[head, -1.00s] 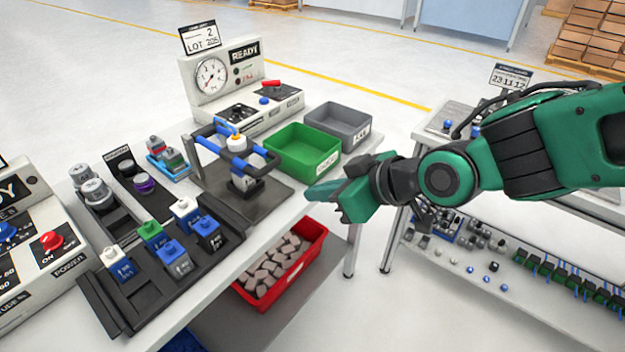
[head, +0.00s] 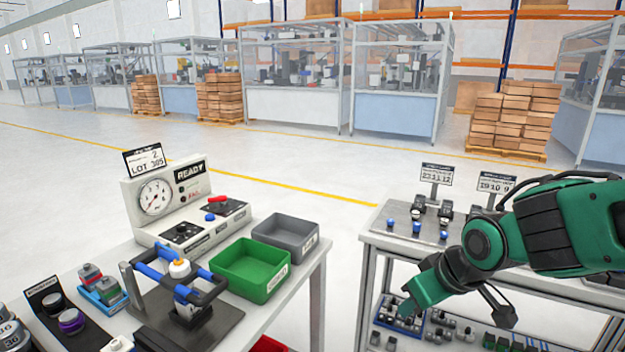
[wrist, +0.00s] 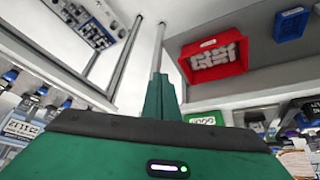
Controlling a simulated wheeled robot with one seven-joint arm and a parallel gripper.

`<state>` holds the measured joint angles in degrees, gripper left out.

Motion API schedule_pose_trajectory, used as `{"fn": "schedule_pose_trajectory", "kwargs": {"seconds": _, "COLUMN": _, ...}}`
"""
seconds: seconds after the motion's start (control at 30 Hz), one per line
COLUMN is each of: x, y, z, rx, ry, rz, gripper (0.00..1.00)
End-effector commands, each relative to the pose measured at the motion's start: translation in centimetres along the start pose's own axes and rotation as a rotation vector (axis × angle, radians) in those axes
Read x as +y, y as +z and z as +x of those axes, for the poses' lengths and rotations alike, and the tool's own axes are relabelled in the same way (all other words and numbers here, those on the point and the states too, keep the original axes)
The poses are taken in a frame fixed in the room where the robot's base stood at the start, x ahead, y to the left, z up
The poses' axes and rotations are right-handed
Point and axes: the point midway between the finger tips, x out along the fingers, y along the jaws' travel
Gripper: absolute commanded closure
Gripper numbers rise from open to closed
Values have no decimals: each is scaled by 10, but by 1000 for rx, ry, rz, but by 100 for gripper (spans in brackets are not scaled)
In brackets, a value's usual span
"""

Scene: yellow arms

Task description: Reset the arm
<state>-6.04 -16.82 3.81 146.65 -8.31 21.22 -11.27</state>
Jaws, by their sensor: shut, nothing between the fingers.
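My green arm reaches in from the right in the head view. My gripper (head: 408,306) hangs in front of the right-hand table, right of the left workbench, and touches nothing that I can see. In the wrist view the green fingers (wrist: 160,98) are together with nothing between them. They point toward the gap between the two tables.
The left workbench carries a gauge box (head: 160,205), a green bin (head: 250,268), a grey bin (head: 287,235) and a blue-handled fixture (head: 178,275). The right table (head: 400,242) has a lower shelf of parts. A red bin (wrist: 213,60) sits below the workbench.

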Motion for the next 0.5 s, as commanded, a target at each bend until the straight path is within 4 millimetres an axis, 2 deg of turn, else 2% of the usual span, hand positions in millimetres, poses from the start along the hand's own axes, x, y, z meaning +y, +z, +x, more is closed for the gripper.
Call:
{"fn": "schedule_pose_trajectory", "kwargs": {"seconds": 0.03, "x": 28, "y": 18, "z": -10, "rx": -43, "ry": 44, "rz": 86, "gripper": 100}}
{"fn": "schedule_pose_trajectory", "kwargs": {"seconds": 0.1, "x": 59, "y": 48, "z": -26, "rx": -112, "ry": 95, "rz": 207, "gripper": 100}}
{"fn": "schedule_pose_trajectory", "kwargs": {"seconds": 0.2, "x": 94, "y": 96, "z": -52, "rx": -212, "ry": 157, "rz": 400, "gripper": 100}}
{"fn": "schedule_pose_trajectory", "kwargs": {"seconds": 0.33, "x": 118, "y": 158, "z": -88, "rx": -328, "ry": 208, "rz": 655, "gripper": 100}}
{"fn": "schedule_pose_trajectory", "kwargs": {"seconds": 0.4, "x": 121, "y": 186, "z": -105, "rx": -379, "ry": 222, "rz": 775, "gripper": 100}}
{"fn": "schedule_pose_trajectory", "kwargs": {"seconds": 0.5, "x": 119, "y": 213, "z": -123, "rx": -432, "ry": 228, "rz": 904, "gripper": 100}}
